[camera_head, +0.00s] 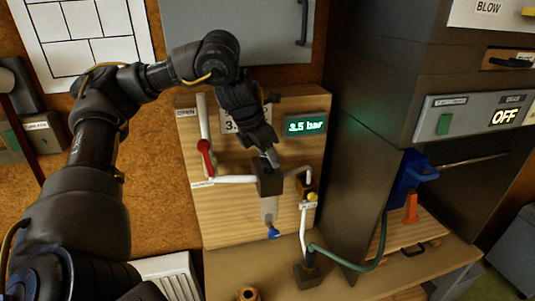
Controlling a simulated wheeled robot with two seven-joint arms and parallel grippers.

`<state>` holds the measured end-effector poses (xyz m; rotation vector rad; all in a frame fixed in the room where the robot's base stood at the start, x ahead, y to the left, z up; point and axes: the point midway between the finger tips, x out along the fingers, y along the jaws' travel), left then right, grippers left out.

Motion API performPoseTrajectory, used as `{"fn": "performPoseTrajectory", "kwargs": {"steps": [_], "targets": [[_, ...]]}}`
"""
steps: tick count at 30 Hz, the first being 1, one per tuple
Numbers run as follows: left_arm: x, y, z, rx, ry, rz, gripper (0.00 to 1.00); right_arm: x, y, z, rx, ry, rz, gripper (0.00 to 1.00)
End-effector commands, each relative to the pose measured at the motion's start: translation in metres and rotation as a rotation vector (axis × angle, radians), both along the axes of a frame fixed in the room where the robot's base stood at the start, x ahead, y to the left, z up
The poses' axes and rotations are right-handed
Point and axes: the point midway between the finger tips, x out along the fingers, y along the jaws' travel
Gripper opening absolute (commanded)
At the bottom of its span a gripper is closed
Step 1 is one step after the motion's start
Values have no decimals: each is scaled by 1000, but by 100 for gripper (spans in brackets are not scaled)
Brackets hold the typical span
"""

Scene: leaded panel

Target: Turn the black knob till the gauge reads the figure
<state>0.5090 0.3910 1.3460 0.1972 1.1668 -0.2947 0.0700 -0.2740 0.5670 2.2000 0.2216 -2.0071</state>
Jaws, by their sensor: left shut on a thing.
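The green digital gauge (306,126) on the wooden board reads "3.5 bar". A white figure card (231,127) to its left is partly covered by my left arm; a "3." shows and the rest is hidden. My left gripper (270,158) points down at the top of the dark regulator block (268,183) on the board. It is shut on the black knob there, which is mostly hidden by the fingers. My right gripper is out of view.
A red lever (205,158) is on the white pipe left of the block. A blue-tipped clear bowl (270,212) hangs below it. A yellow-topped fitting (312,197) and green hose (345,260) are to the right. A dark cabinet (365,110) stands close at right.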

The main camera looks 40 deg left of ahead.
Motion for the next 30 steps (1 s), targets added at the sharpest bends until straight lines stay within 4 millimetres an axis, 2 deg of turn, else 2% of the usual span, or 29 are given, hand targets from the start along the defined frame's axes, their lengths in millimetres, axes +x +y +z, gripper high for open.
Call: {"fn": "performPoseTrajectory", "kwargs": {"steps": [4, 5, 9, 17, 22, 30], "targets": [[0, 1, 0, 0, 1, 2, 20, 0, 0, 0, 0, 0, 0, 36], [0, 1, 0, 0, 1, 2, 46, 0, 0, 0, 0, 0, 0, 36], [0, 0, 0, 0, 1, 2, 64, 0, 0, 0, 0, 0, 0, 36], [0, 0, 0, 1, 0, 1, 64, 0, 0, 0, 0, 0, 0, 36], [-2, 1, 7, 0, -2, 0, 64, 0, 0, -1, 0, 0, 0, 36], [-15, 6, 42, 2, -7, 2, 64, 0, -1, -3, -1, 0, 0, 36]]}}
